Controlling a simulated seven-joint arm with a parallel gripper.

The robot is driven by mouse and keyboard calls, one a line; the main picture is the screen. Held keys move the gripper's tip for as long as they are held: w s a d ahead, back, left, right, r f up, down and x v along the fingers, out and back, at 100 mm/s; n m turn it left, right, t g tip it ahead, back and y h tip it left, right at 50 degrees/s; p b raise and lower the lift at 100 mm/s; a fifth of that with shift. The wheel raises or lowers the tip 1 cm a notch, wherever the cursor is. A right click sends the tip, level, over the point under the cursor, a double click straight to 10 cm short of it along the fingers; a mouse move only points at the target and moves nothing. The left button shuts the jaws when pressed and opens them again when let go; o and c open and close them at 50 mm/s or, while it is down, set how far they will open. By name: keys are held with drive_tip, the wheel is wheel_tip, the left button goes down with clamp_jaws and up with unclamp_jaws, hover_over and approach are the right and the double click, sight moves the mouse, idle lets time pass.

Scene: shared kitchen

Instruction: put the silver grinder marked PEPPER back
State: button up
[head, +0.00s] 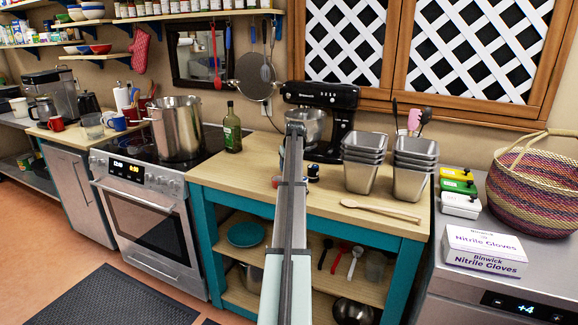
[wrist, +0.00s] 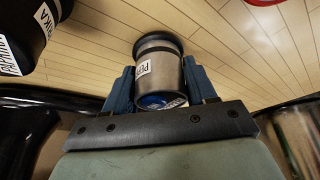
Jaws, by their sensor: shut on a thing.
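The silver grinder (wrist: 165,75) is in the middle of the wrist view. It is a short metal cylinder with a dark band at one end and a white label reading "PEP", the rest turned out of sight. My gripper (wrist: 160,88) is shut on it, with a blue finger on either side. The grinder is over or on the pale planked wood surface (wrist: 110,45); I cannot tell if it touches. In the head view my own arm hides my gripper and the grinder.
In the head view, the wooden worktop (head: 260,150) holds a black stand mixer (head: 335,115), a green bottle (head: 232,130), stacked steel pans (head: 365,175) and a wooden spoon (head: 380,209).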

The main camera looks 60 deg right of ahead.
drive_tip(key=o, duration=1.4)
drive_tip(key=shift+r, duration=0.1)
drive_tip(key=v, duration=1.2)
drive_tip(key=shift+d, duration=0.1)
